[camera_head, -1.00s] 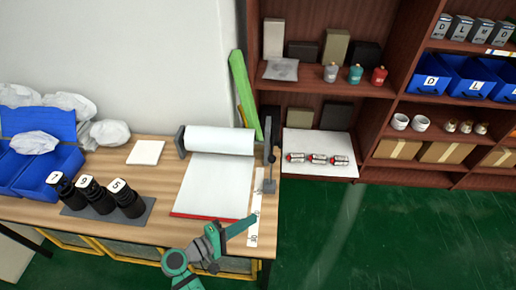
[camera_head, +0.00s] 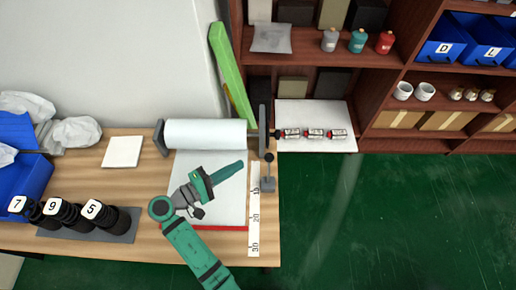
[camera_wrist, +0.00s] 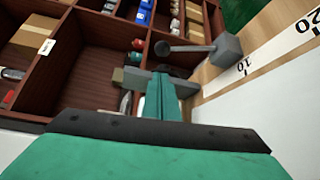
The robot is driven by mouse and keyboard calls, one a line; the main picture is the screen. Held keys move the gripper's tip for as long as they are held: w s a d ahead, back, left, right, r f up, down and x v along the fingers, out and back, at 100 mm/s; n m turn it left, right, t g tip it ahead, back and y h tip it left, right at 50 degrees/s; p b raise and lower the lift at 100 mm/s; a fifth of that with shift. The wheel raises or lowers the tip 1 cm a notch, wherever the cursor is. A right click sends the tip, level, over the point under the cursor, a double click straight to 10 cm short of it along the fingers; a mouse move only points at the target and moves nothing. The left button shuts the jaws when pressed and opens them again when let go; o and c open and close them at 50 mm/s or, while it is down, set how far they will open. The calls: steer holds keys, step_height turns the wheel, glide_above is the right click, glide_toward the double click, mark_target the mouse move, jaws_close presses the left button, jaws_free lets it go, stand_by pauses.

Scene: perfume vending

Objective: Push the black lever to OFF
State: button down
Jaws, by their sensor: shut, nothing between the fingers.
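The black lever (camera_head: 269,158) stands at the right end of the wooden table, its round black knob above a grey block (camera_head: 268,184). In the wrist view the black lever (camera_wrist: 185,48) runs from its knob to the grey block (camera_wrist: 228,48), above and right of the fingers. My teal gripper (camera_head: 240,166) is shut and empty over the white paper sheet, left of the lever and apart from it in the head view. My gripper also shows in the wrist view (camera_wrist: 162,82), pointing away from the camera. No OFF marking is readable.
A paper roll (camera_head: 205,134) on a holder stands behind the sheet. A numbered ruler strip (camera_head: 254,215) lies beside the lever base. Black bottles numbered 7, 9 and 5 (camera_head: 75,215) stand at the left. A shelf (camera_head: 345,75) is behind right; green floor lies beyond the table.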

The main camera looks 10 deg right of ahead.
mark_target(269, 169)
steer(key=x, duration=0.9)
steer(key=shift+d, duration=0.45)
